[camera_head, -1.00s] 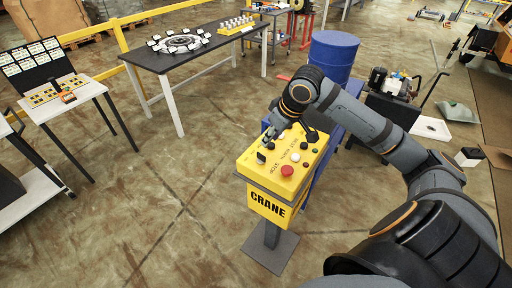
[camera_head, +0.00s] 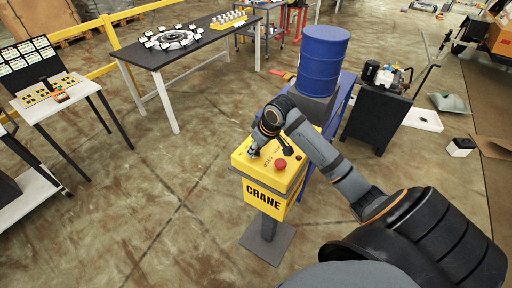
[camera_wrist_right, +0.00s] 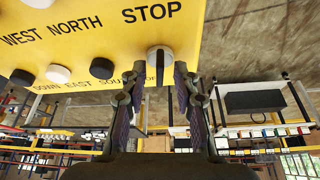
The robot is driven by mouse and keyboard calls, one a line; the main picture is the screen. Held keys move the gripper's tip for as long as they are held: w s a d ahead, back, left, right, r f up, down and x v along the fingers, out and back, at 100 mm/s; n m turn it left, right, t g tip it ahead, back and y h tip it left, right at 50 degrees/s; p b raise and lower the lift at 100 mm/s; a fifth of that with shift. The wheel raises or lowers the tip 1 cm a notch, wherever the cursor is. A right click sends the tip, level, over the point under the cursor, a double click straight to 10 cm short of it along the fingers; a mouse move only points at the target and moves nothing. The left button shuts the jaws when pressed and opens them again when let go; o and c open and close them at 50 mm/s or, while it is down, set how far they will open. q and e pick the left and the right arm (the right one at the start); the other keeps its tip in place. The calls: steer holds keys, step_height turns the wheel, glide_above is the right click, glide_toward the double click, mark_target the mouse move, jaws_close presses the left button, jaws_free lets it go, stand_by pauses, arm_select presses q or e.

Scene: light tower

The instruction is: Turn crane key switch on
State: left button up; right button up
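The yellow crane control box (camera_head: 290,181), marked CRANE, stands on a post in the head view. My right gripper (camera_head: 254,151) is over the left end of its top face and hides the controls there. In the right wrist view, a round pale switch with a dark upright key or lever (camera_wrist_right: 160,62) sits below the word STOP. My right gripper (camera_wrist_right: 162,85) is open, with one finger on each side of this switch. A gap shows between the fingers; I cannot tell whether either touches the key. My left gripper is not in view.
A red button (camera_head: 281,164) is on the box top. The wrist view shows a white button (camera_wrist_right: 59,74) and several black buttons (camera_wrist_right: 102,68) beside the switch. A blue barrel (camera_head: 322,62) stands behind the box. Floor left of the box is clear.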

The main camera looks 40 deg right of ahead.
jaws_close()
steer(key=m+p, duration=0.1)
steer(key=p, duration=0.2)
steer(key=m+h+p, duration=0.1)
steer(key=m+p, duration=0.1)
steer(key=shift+a+r+m+p, duration=0.1)
steer(key=shift+r+m+p, duration=0.2)
steer(key=shift+r+p, duration=0.1)
steer(key=shift+f+m+h, duration=0.3)
steer(key=shift+m, duration=0.1)
jaws_free()
steer(key=v, duration=1.1)
steer(key=shift+s+r, duration=0.25)
steer(key=shift+r, duration=0.1)
